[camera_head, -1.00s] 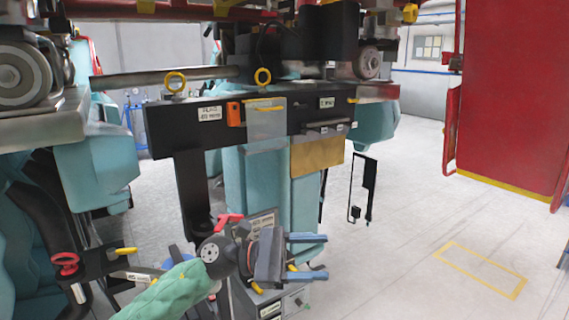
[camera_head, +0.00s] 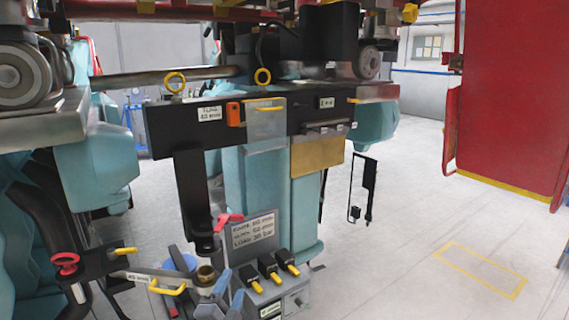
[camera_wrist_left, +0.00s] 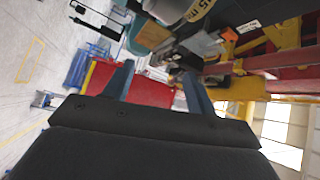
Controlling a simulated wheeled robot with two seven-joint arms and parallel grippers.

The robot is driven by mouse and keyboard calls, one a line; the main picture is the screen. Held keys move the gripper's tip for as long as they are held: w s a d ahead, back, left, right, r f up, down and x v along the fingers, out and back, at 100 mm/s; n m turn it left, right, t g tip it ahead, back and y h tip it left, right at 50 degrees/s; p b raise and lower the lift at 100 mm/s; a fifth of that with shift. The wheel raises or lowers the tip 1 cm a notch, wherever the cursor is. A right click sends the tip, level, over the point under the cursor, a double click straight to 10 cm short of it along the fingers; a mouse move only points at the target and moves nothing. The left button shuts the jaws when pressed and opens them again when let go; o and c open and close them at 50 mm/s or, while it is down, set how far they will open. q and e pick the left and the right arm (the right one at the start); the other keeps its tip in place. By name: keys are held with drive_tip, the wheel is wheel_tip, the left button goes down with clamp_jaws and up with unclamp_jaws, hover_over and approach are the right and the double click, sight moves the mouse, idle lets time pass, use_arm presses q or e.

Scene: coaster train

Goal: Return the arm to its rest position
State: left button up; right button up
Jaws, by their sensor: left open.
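My left gripper (camera_head: 228,292) is low in the head view, near the bottom edge, in front of the grey control box (camera_head: 268,290). Its blue fingers are apart. In the left wrist view the two blue fingers (camera_wrist_left: 159,72) stand wide apart with nothing held between them. Most of the left arm is below the head view's edge. My right gripper is in neither view.
The control box has black levers with yellow tips (camera_head: 270,270) and a lettered plate (camera_head: 252,232). Above is a black beam (camera_head: 210,128) on a dark post (camera_head: 193,190). A red knob (camera_head: 66,262) is at left. Open pale floor (camera_head: 410,240) lies right.

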use_arm(q)
drive_tip(key=s+a+f+n+g+y, duration=0.2)
drive_tip(key=s+f+n, duration=0.1)
drive_tip(key=f, duration=0.2)
drive_tip(key=s+a+f+n+g+y, duration=0.1)
drive_tip(key=s+a+f+n+g, duration=0.15)
drive_tip(key=f, duration=0.35)
drive_tip(key=s+a+f+n+g, duration=0.2)
drive_tip(key=s+f+n+g, duration=0.35)
drive_tip(key=s+f, duration=0.5)
drive_tip(key=s+a+f+n+g, duration=0.35)
drive_tip(key=s+f+g, duration=0.3)
drive_tip(key=s, duration=0.65)
drive_tip(key=s+d+f, duration=0.1)
drive_tip(key=d+f, duration=0.2)
drive_tip(key=f, duration=1)
drive_tip(key=s+d+f+g, duration=0.1)
drive_tip(key=d+f, duration=0.2)
drive_tip(key=f, duration=1)
drive_tip(key=shift+s+f, duration=0.2)
